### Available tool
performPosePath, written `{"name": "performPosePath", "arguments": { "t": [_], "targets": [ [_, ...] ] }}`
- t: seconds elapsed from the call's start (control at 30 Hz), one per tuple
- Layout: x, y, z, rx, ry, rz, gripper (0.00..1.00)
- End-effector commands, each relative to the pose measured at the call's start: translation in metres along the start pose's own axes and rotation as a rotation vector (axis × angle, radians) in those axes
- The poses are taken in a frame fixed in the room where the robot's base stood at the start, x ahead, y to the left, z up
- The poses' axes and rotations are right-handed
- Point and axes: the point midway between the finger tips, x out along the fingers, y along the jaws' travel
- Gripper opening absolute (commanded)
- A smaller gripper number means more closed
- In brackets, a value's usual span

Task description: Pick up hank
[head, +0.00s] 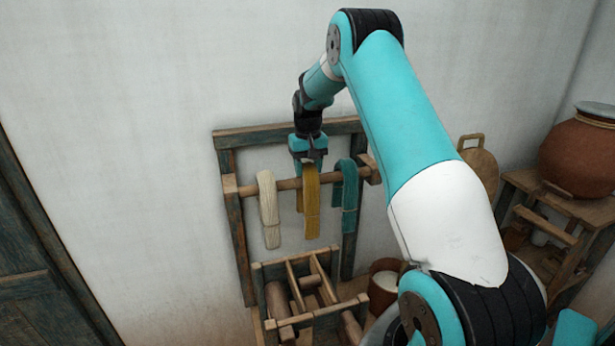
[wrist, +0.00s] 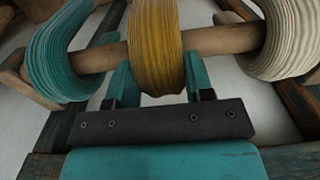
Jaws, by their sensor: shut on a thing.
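Three hanks hang over a wooden peg rail (head: 286,184): a cream hank (head: 268,210) at left, a yellow hank (head: 312,208) in the middle and a teal hank (head: 349,196) at right. My gripper (head: 308,158) is at the top of the yellow hank. In the wrist view my gripper (wrist: 158,92) has a finger on each side of the yellow hank (wrist: 156,45), shut on it where it loops over the rail. The teal hank (wrist: 58,55) and cream hank (wrist: 291,40) are to either side, apart from the fingers. The fingertips are partly hidden.
A wooden frame (head: 237,240) carries the rail against the wall. Below stands a slatted wooden rack (head: 296,318) with rollers. A pot (head: 384,284) stands beside it. At right a clay jar (head: 580,158) sits on a wooden stand (head: 552,200).

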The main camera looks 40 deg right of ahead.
Motion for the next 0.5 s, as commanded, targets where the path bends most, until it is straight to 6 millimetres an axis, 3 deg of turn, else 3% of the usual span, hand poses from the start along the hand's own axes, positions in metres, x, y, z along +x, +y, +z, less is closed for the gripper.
{"name": "performPosePath", "arguments": {
  "t": [0.27,0.5],
  "targets": [
    [-0.040,0.000,-0.001,0.000,0.007,0.000,0.27],
    [-0.101,0.000,-0.001,0.000,0.007,0.000,0.27]
  ]
}}
